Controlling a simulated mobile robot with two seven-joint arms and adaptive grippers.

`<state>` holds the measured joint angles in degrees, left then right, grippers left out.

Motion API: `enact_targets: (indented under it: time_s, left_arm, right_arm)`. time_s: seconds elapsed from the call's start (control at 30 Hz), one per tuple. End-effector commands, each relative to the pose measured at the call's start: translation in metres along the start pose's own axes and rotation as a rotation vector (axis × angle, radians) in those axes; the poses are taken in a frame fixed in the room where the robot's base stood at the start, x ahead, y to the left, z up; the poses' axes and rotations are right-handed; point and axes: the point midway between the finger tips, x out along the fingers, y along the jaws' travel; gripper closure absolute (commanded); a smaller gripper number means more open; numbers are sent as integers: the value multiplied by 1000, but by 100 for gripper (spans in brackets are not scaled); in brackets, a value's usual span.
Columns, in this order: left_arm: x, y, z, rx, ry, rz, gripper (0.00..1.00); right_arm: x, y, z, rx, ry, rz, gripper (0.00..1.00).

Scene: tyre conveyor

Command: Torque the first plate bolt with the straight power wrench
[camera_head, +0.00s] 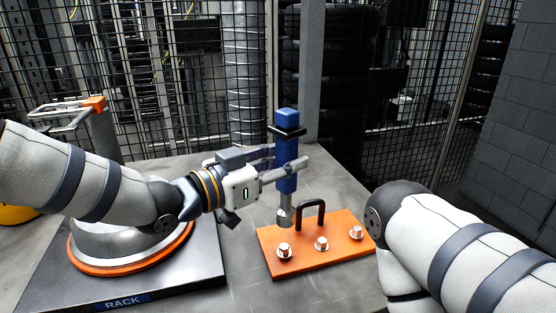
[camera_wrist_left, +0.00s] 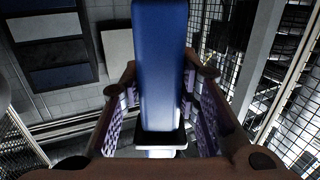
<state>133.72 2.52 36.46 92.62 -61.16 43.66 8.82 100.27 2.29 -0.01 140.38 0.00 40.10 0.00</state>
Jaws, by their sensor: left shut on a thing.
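The straight power wrench (camera_head: 287,178) is a blue upright tool with a black collar and a grey socket at its lower end. My left gripper (camera_head: 290,166) is shut on its blue body. In the left wrist view the blue wrench (camera_wrist_left: 159,65) stands between the two fingers of my left gripper (camera_wrist_left: 165,105). The orange plate (camera_head: 345,230) lies on the table with a black handle and three silver bolts, left (camera_head: 284,250), middle (camera_head: 321,243) and right (camera_head: 355,233). The socket is at the plate's back left edge, behind the left bolt; I cannot tell its height. My right gripper is not in view.
A round metal piece with an orange rim (camera_head: 130,248) sits on the rack base (camera_head: 195,278) at the left. A grey post with an orange-topped bracket (camera_head: 96,106) stands behind it. Mesh fencing and stacked tyres (camera_head: 325,60) are behind the table. My right arm occupies the right front.

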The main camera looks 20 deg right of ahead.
Motion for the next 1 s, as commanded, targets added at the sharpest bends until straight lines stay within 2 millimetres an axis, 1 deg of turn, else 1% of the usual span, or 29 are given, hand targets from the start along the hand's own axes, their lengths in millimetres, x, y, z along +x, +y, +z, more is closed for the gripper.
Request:
enact_targets:
  time_s: [0.03,0.13,0.87,1.0]
  left_arm:
    - [0,0,-4,3,7,-1,100]
    - [0,0,-5,7,6,-2,100]
    - [2,-1,62,0,3,-3,100]
    - [2,-1,59,4,6,-3,100]
  right_arm:
    - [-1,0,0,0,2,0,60]
    - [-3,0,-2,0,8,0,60]
    - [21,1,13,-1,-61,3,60]
    - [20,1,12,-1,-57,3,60]
